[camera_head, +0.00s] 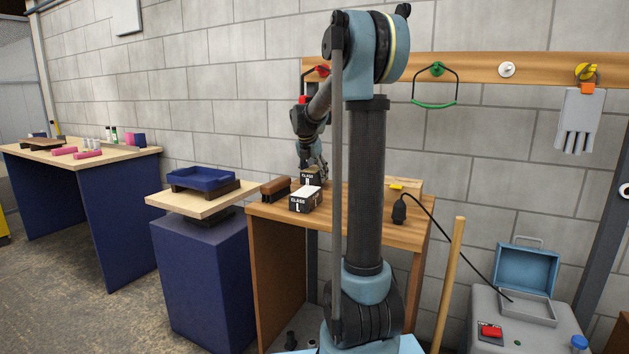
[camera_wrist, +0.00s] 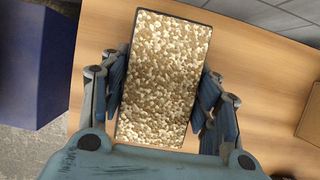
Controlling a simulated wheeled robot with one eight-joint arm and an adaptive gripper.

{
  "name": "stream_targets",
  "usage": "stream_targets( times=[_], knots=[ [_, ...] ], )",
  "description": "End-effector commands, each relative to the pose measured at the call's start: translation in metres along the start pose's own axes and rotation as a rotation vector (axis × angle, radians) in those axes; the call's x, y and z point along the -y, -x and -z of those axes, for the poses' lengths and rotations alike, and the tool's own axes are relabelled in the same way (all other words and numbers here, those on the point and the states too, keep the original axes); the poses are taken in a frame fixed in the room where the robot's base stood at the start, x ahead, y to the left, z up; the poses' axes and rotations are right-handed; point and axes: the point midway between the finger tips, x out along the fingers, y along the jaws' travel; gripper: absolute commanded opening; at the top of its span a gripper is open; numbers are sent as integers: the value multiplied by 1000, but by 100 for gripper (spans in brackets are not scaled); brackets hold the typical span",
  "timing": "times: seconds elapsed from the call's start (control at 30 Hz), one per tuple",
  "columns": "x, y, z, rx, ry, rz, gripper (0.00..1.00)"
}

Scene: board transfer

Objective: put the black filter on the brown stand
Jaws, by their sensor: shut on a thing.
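My gripper (camera_head: 312,168) points down over the wooden workbench (camera_head: 385,232) and is shut on a black filter (camera_head: 312,178) with a "CLASS" label. In the wrist view the filter (camera_wrist: 165,80) fills the space between the fingers of my gripper (camera_wrist: 162,100), showing a speckled gold-and-white top inside a dark rim. I cannot tell whether its bottom touches the bench. A second block, marked "CLASS L" (camera_head: 305,200), has a white top and black sides and stands just in front of it. A low brown stand-like piece (camera_head: 42,144) lies on the far left bench; I cannot tell its exact shape.
A brown block or brush (camera_head: 275,188) lies left of the filters. A blue tray (camera_head: 203,178) sits on a dark support on the pale-topped blue pedestal (camera_head: 205,275). Pink blocks (camera_head: 88,154) and small bottles occupy the far bench. A wooden box (camera_head: 405,187) stands at right.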

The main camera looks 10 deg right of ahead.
Motion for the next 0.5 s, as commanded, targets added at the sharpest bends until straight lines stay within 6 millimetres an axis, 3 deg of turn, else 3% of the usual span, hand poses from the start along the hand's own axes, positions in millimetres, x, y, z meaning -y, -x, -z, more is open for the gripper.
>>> stream_targets(
  times=[0.1, 0.43, 0.47, 0.5],
  knots=[
    [0, -12, 5, 0, 0, 0, 29],
    [0, -15, 6, 0, 0, 0, 29],
    [0, -15, 6, 0, 0, 0, 61],
    [0, -15, 6, 0, -1, 0, 70]
  ],
)
